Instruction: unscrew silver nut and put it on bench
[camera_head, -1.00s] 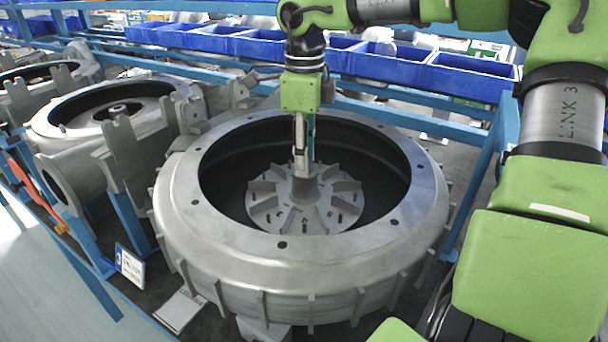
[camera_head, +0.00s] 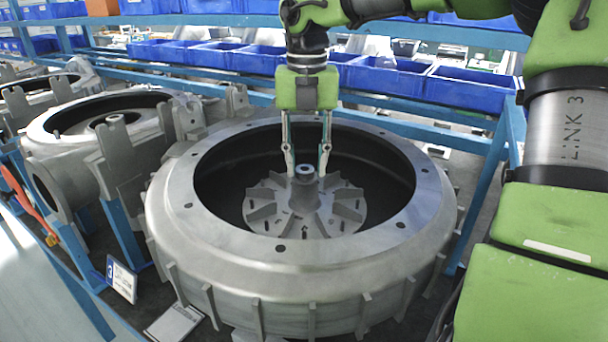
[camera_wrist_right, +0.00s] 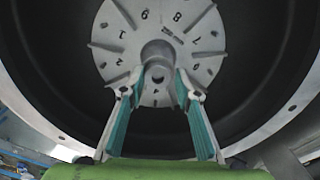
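The grey impeller wheel (camera_head: 330,212), with fins and a central hub, sits inside the large round blower housing (camera_head: 290,265). The hub top (camera_head: 305,169) shows a round end with a dark hole; I cannot clearly tell a separate silver nut from it. My right gripper (camera_head: 307,165) points down over the hub, open, with one finger on each side and nothing seen held. In the right wrist view the open fingers (camera_wrist_right: 158,85) flank the hub (camera_wrist_right: 158,55), in front of the numbered wheel face (camera_wrist_right: 120,52). My left gripper is out of view.
The housing's raised rim (camera_head: 180,215) surrounds the hub. A second housing (camera_head: 75,130) stands at the left. Blue bins (camera_head: 390,75) line the rack behind, with a blue frame rail (camera_head: 420,125) in front. A small numbered sign (camera_head: 122,280) stands lower left.

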